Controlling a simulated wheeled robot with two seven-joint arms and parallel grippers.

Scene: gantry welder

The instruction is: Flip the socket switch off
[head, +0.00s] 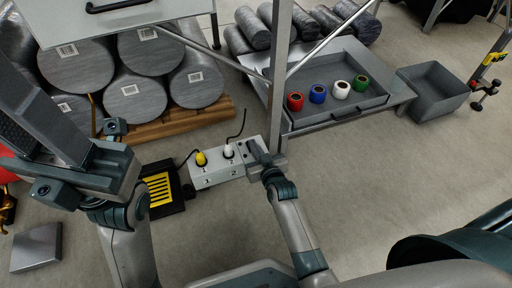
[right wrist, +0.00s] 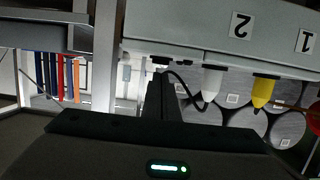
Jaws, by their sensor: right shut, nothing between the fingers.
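A light grey socket box (head: 216,180) lies on the floor. It carries a yellow plug (head: 201,158) above label 1 and a white plug (head: 228,151) above label 2. My right gripper (head: 257,153) is shut and empty over the box's right end, which it partly hides. In the right wrist view the box (right wrist: 190,52) appears upside down, with the shut fingers (right wrist: 160,88) close to its edge, beside the white plug (right wrist: 211,80). I cannot clearly make out the switch or whether the fingers touch it. My left gripper (head: 75,155) is at the left; its jaw state is unclear.
A black mat with yellow bars (head: 160,189) lies left of the box. Stacked grey rolls (head: 135,90) stand on a wooden pallet (head: 170,123) behind it. A metal post (head: 280,80) rises just behind my right gripper. A tray (head: 340,105) holds several coloured rolls.

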